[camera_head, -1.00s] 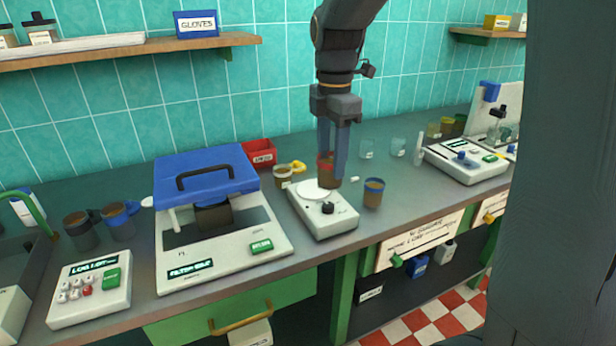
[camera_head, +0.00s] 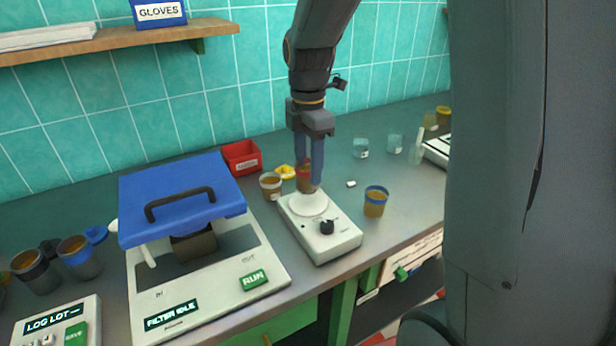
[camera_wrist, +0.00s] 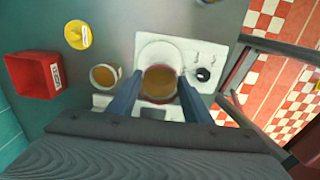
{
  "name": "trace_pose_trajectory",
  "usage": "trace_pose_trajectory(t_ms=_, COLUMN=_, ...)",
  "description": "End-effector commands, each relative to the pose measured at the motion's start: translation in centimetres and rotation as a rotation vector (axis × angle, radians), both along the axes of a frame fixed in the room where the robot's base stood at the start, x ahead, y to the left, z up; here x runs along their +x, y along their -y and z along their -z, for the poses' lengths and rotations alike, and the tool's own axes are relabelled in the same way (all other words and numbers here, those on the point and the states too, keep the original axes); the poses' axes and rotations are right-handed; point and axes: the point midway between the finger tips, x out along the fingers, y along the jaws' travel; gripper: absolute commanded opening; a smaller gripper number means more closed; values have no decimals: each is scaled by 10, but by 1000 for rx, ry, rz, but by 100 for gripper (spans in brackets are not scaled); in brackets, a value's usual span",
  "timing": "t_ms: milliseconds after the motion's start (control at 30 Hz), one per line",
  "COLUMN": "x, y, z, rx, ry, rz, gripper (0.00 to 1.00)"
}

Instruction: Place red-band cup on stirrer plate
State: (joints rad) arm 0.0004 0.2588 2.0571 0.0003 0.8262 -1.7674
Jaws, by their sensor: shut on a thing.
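The red-band cup (camera_head: 305,180) holds brown contents and is between the fingers of my gripper (camera_head: 309,180). In the wrist view the two blue fingers are shut on the cup (camera_wrist: 160,83) from both sides. The stirrer (camera_head: 330,240) is a white box with a black knob and a round white plate (camera_head: 312,207). The cup is at the back edge of this plate in the head view. In the wrist view it overlaps the near part of the plate (camera_wrist: 160,48). I cannot tell whether its base touches the plate.
A blue-band cup (camera_head: 375,203) stands right of the stirrer, and a pale-band cup (camera_head: 270,186) behind left. A red bin (camera_head: 242,158) and a yellow lid (camera_wrist: 78,35) are near the wall. The blue-lidded filter machine (camera_head: 185,200) stands close on the left. Clear glasses (camera_head: 361,148) stand at back right.

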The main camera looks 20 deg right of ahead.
Motion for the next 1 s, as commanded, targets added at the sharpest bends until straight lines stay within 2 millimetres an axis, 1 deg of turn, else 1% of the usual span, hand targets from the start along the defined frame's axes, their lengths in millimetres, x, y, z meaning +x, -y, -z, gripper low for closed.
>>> trace_pose_trajectory(t_ms=200, x=-1, y=0, z=28, rx=0, ry=-3, rz=0, gripper=19)
trace_pose_trajectory(t_ms=300, x=-1, y=0, z=35, rx=0, ry=-1, rz=0, gripper=19)
trace_pose_trajectory(t_ms=667, x=0, y=0, z=39, rx=0, ry=1, rz=0, gripper=19)
trace_pose_trajectory(t_ms=700, x=0, y=0, z=40, rx=0, ry=0, rz=0, gripper=47)
trace_pose_trajectory(t_ms=767, x=0, y=0, z=39, rx=0, ry=1, rz=0, gripper=57)
trace_pose_trajectory(t_ms=800, x=0, y=0, z=39, rx=0, ry=1, rz=0, gripper=64)
trace_pose_trajectory(t_ms=1000, x=0, y=0, z=39, rx=0, ry=1, rz=0, gripper=64)
